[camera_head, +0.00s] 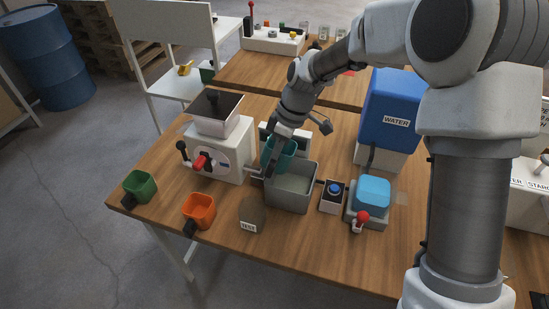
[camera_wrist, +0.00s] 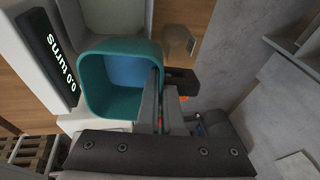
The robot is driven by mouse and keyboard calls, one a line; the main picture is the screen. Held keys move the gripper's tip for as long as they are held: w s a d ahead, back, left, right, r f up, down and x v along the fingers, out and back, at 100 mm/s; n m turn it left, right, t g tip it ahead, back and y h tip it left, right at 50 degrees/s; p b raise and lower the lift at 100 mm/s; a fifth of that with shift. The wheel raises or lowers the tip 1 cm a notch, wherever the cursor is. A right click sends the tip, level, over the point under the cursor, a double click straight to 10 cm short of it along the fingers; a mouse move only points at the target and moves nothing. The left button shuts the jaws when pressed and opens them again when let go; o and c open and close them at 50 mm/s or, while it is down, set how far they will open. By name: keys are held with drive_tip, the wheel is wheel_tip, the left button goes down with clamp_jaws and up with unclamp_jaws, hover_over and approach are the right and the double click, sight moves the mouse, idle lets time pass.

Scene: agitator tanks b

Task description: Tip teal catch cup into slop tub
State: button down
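The teal catch cup (camera_head: 281,154) is just behind the grey slop tub (camera_head: 291,190), in front of a white unit. The wrist view looks into the cup (camera_wrist: 90,88), where a blue area shows that looks like liquid. The cup looks near upright in the head view. My gripper (camera_wrist: 158,98) is at the cup's side with its fingers close together, seemingly around the dark handle (camera_wrist: 182,76). The fingertips in the head view (camera_head: 269,163) are small and partly merge with the handle. Whether the cup touches anything underneath is hidden. The slop tub is open and looks empty.
A white machine (camera_head: 220,148) with a red knob stands left of the cup. Green (camera_head: 140,186) and orange (camera_head: 199,209) cups and a TEST block (camera_head: 252,214) are in front. A button box (camera_head: 332,195), a blue-topped device (camera_head: 372,192) and a WATER tank (camera_head: 390,110) are right.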

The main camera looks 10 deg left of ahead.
drive_tip(key=shift+r+g+y, duration=0.3)
drive_tip(key=shift+y, duration=0.1)
drive_tip(key=shift+r+g+y, duration=0.3)
drive_tip(key=shift+y, duration=0.2)
drive_tip(key=shift+d, duration=0.1)
drive_tip(key=shift+r+g+y, duration=0.2)
drive_tip(key=shift+g+y, duration=0.1)
drive_tip(key=shift+y, duration=0.1)
drive_tip(key=shift+y, duration=0.3)
drive_tip(key=shift+w+r+g, duration=0.1)
drive_tip(key=shift+r+g, duration=0.1)
drive_tip(key=shift+g, duration=0.1)
